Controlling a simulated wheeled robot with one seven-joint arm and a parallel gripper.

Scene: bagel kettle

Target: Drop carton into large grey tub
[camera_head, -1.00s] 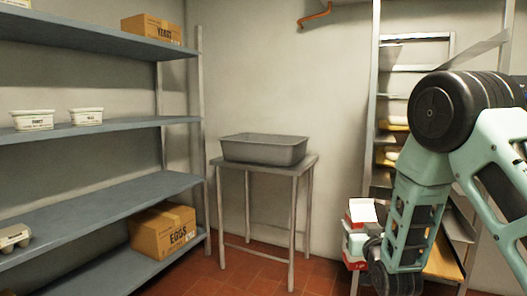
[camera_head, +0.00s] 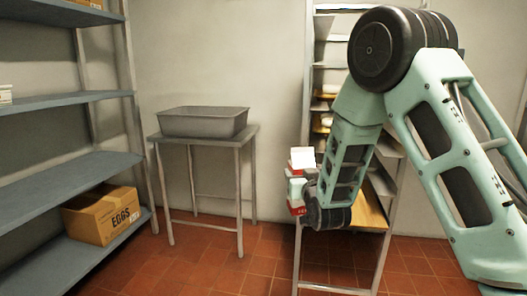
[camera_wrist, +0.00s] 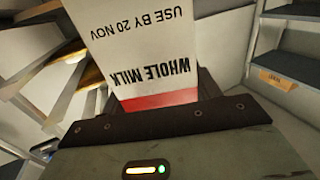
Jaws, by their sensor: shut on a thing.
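The carton (camera_head: 301,160) is white and red and sits in my gripper (camera_head: 297,188), which is shut on it, right of centre in the head view. In the wrist view the carton (camera_wrist: 150,48) fills the upper middle, with "WHOLE MILK" and "USE BY 20 NOV" printed on it. The fingertips are largely hidden behind the carton and my arm. The large grey tub (camera_head: 203,123) stands on a small grey table (camera_head: 248,133), left of the carton and apart from it. The inside bottom of the tub is hidden.
Grey shelves (camera_head: 70,178) stand on the left, with an eggs box (camera_head: 100,215) on the low shelf. A tray rack (camera_head: 375,215) stands behind my arm. Red tiled floor (camera_head: 210,270) is clear in front of the table.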

